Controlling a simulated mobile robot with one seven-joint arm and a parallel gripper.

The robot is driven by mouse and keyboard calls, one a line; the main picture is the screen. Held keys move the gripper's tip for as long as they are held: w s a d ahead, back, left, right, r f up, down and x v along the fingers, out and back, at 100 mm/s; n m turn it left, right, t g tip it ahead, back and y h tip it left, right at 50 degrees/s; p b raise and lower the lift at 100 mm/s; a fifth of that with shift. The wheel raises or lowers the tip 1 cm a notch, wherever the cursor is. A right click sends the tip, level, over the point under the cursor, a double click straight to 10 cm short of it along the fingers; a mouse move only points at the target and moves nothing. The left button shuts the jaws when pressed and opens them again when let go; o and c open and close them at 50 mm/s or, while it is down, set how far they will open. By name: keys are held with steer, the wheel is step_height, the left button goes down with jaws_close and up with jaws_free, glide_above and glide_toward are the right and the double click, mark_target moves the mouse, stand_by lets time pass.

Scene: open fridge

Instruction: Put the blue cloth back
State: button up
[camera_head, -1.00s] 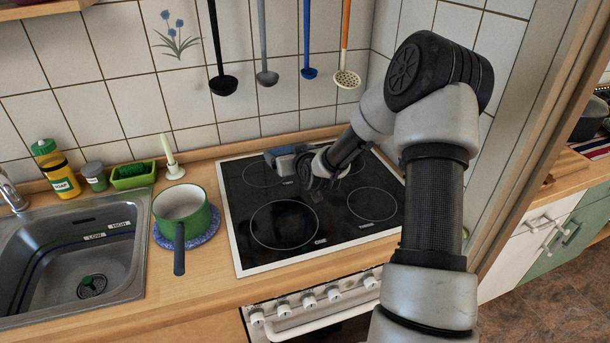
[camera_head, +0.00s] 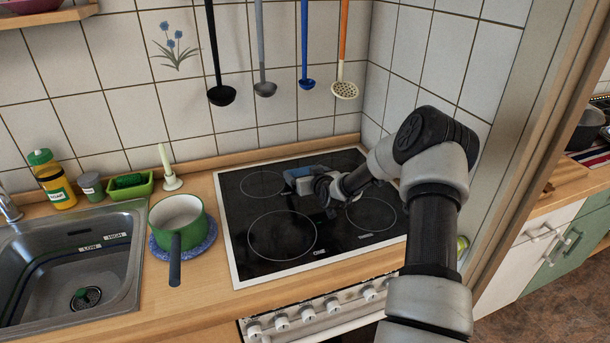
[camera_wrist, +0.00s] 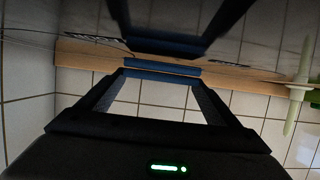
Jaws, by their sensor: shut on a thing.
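My gripper (camera_head: 299,183) is low over the back part of the black glass stove top (camera_head: 263,221) in the head view. A small blue-grey patch, which I take for the blue cloth (camera_head: 297,173), shows at its tips. In the wrist view, my gripper (camera_wrist: 162,72) has its dark fingers converging on a narrow blue strip, the cloth (camera_wrist: 160,75). The jaws are shut on it. The fingers and arm hide most of the cloth. I cannot tell whether it touches the glass.
A green pot (camera_head: 178,218) with its handle toward the front stands left of the stove, beside the sink (camera_head: 60,262). A candle (camera_head: 168,165) and a green tray (camera_head: 131,186) stand behind it. Utensils hang above the stove. A tiled wall (camera_head: 405,70) closes the right side.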

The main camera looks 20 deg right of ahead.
steer(key=shift+f, duration=0.25)
steer(key=shift+f, duration=0.2)
steer(key=o, duration=1)
steer(key=shift+r, duration=0.1)
steer(key=shift+s+r, duration=0.1)
steer(key=shift+r, duration=0.1)
steer(key=v, duration=1.2)
steer(key=shift+f, duration=0.1)
